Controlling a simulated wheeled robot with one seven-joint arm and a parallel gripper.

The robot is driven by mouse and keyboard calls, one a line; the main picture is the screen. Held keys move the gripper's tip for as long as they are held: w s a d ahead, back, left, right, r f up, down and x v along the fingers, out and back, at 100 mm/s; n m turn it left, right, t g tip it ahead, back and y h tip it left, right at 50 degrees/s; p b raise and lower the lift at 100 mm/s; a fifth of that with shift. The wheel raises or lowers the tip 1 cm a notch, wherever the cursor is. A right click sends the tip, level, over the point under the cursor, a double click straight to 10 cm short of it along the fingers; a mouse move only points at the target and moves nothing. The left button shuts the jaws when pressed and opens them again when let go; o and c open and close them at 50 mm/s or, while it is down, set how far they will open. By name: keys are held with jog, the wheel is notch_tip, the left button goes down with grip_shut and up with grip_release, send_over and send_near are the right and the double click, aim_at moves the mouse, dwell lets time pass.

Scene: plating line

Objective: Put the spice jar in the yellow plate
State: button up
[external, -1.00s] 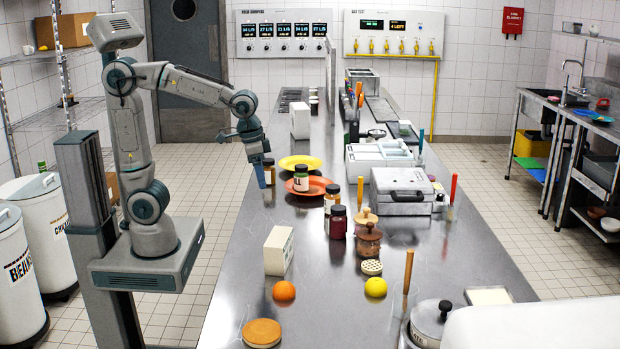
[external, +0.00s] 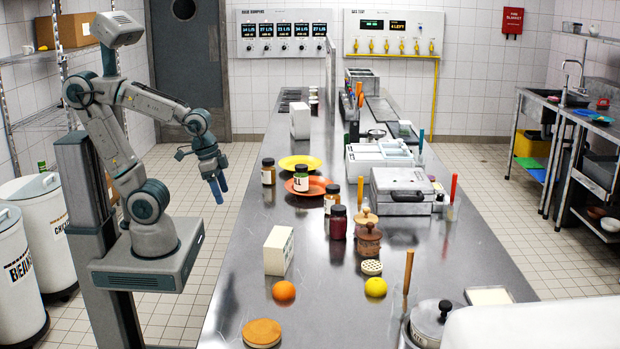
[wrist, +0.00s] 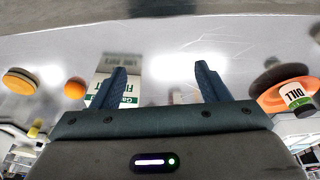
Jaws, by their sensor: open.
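The yellow plate (external: 314,163) lies on the steel counter, behind an orange plate (external: 320,190). A dark-lidded jar with a white DILL label (external: 301,181) stands upright in the orange plate; both also show at the right of the wrist view, the jar (wrist: 297,98) and the plate (wrist: 275,77). Another dark-lidded jar (external: 268,173) stands left of the plates. I cannot tell which jar the task means. My gripper (external: 219,190) is open and empty, left of the counter edge and apart from the jars; its two fingers (wrist: 160,78) are spread in the wrist view.
An amber jar (external: 332,201) and a dark red jar (external: 338,224) stand right of the orange plate. A white box (external: 279,251), an orange (external: 284,291) and a round wooden disc (external: 262,333) are nearer. The counter left of the box is clear.

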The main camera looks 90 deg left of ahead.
jog(key=w+d+f+n+g+h, duration=0.3)
jog(key=d+f+n+h, duration=0.2)
jog(key=d+n+h, duration=0.15)
jog(key=n+t+h, duration=0.2)
jog(key=n+t, duration=1.4)
jog(key=n, duration=0.8)
send_near(339, 207)
jog(key=s, duration=0.2)
jog(key=s+a+f, duration=0.1)
jog(key=shift+s+m, duration=0.25)
jog(key=shift+s, duration=0.15)
jog(key=shift+w+a, duration=0.1)
jog(key=shift+w, duration=0.15)
jog(key=p+x, duration=0.1)
jog(key=x, duration=0.5)
jog(key=p+x, duration=0.2)
jog(key=x, duration=0.5)
jog(key=shift+w+r, duration=0.2)
jog(key=shift+w, duration=0.15)
jog(key=shift+c, duration=0.3)
